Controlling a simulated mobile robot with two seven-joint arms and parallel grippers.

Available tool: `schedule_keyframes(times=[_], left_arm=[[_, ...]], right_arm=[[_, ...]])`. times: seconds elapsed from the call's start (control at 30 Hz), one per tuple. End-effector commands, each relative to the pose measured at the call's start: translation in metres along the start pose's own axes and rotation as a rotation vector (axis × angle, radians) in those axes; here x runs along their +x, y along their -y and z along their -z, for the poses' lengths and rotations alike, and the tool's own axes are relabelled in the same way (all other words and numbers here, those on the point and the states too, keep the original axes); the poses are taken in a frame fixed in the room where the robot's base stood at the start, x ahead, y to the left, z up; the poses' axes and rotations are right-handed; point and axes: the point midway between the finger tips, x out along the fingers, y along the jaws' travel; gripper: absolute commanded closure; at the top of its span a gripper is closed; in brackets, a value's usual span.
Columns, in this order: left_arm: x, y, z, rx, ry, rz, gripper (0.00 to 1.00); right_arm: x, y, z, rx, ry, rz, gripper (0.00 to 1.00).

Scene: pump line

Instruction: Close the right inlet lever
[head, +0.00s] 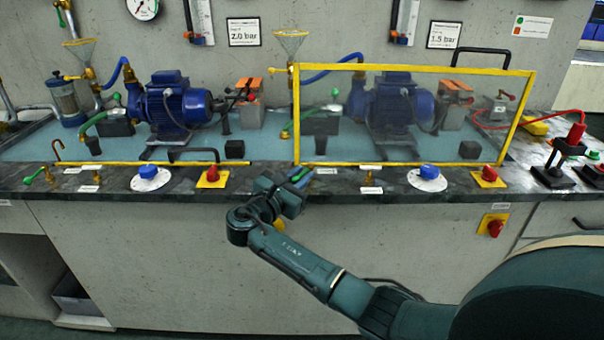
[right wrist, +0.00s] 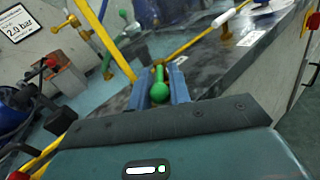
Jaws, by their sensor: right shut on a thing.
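The right inlet lever has a green handle with a ball end; it shows in the right wrist view (right wrist: 159,90), between the two blue-grey fingers. My right gripper (head: 299,179) is at the counter's front edge, left of the right station, and is shut on this handle. In the right wrist view the fingers (right wrist: 160,92) stand on both sides of the handle, with the ball nearest the camera. In the head view only a little green (head: 301,174) shows at the fingertips. The lever's valve body is hidden by my gripper. My left gripper is not in view.
A yellow-framed clear guard (head: 415,68) stands closed in front of the right pump (head: 395,105). A blue knob (head: 428,173) and red knob (head: 489,173) sit right of my gripper. The left station has its own green lever (head: 36,175) and an uncovered pump (head: 177,105).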

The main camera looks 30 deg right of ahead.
Motion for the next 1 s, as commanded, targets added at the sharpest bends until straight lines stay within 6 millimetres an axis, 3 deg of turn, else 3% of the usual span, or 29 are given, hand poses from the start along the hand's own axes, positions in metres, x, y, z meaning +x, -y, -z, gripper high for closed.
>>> schedule_keyframes(times=[0.3, 0.67, 0.7, 0.83, 1.0], left_arm=[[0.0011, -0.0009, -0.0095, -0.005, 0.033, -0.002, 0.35], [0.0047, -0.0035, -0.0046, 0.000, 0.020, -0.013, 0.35], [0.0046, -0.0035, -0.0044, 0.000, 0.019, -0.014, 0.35], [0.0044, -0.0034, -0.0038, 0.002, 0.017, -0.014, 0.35], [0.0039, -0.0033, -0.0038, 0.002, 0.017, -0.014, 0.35]], right_arm=[[-0.0002, -0.0009, 0.0007, 0.001, 0.013, 0.074, 1.00], [0.0000, -0.0007, 0.0011, 0.000, 0.014, 0.078, 1.00], [0.0000, -0.0007, 0.0011, 0.000, 0.014, 0.078, 0.80], [0.0002, -0.0007, 0.0009, 0.000, 0.014, 0.078, 0.69], [0.0003, -0.0007, 0.0006, 0.000, 0.014, 0.078, 0.69]])
